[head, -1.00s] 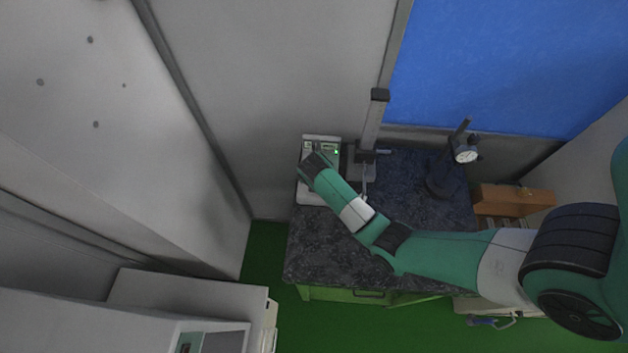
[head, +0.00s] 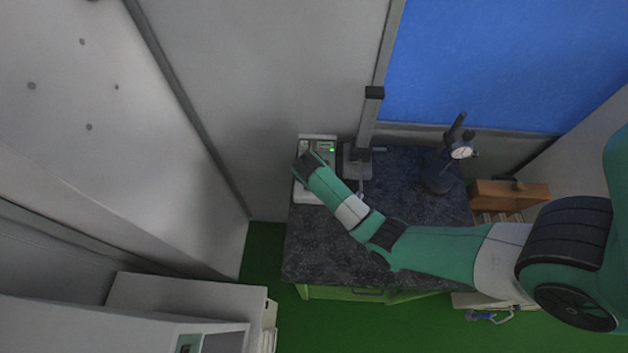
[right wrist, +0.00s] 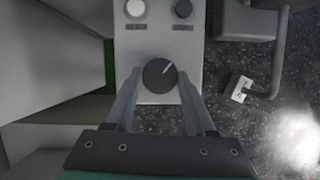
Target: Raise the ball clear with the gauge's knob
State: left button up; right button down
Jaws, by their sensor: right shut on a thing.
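The white gauge box (head: 318,140) stands at the back left of the dark bench, with a small green-lit display. In the right wrist view its front panel (right wrist: 160,30) carries a round dark knob (right wrist: 159,75) with a pale pointer line tilted to the upper right. My right gripper (right wrist: 160,78) is shut on this knob, one finger on each side. In the head view my right wrist covers the knob. Beside the box a tall post stand (head: 368,122) rises. I cannot make out the ball. My left gripper is not in view.
A dial indicator (head: 461,153) on a dark stand is at the bench's back right. A wooden box (head: 509,193) lies further right. In the wrist view a bent rod with a white tag (right wrist: 242,89) is right of the knob. The bench's front (head: 320,255) is clear.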

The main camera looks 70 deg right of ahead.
jog(key=m, duration=0.2)
jog(key=m+g, duration=0.1)
jog(key=m, duration=0.1)
jog(key=shift+w+g, duration=0.2)
jog(key=shift+g, duration=0.1)
jog(key=m+g+b, duration=0.1)
jog(key=m, duration=0.2)
jog(key=shift+w+b, duration=0.1)
jog(key=shift+b, duration=0.25)
jog(key=m+b, duration=0.1)
jog(key=m+g+b, duration=0.1)
jog(key=shift+w+d+f+m, duration=0.1)
jog(key=shift+f+m, duration=0.05)
jog(key=shift+m, duration=0.25)
jog(key=m+g+y+b, duration=0.1)
jog(key=m+b, duration=0.1)
jog(key=m, duration=0.1)
jog(key=shift+d+m+b, duration=0.1)
jog(key=shift+m+b, duration=0.2)
jog(key=shift+b, duration=0.1)
jog(key=shift+w+d+m+g+y+b, duration=0.1)
jog(key=shift+m+g+y+b, duration=0.2)
jog(key=shift+m+y+b, duration=0.95)
jog(key=shift+r+m+h, duration=0.2)
jog(key=shift+m+h, duration=0.25)
jog(key=shift+c, duration=1.2)
grip_release()
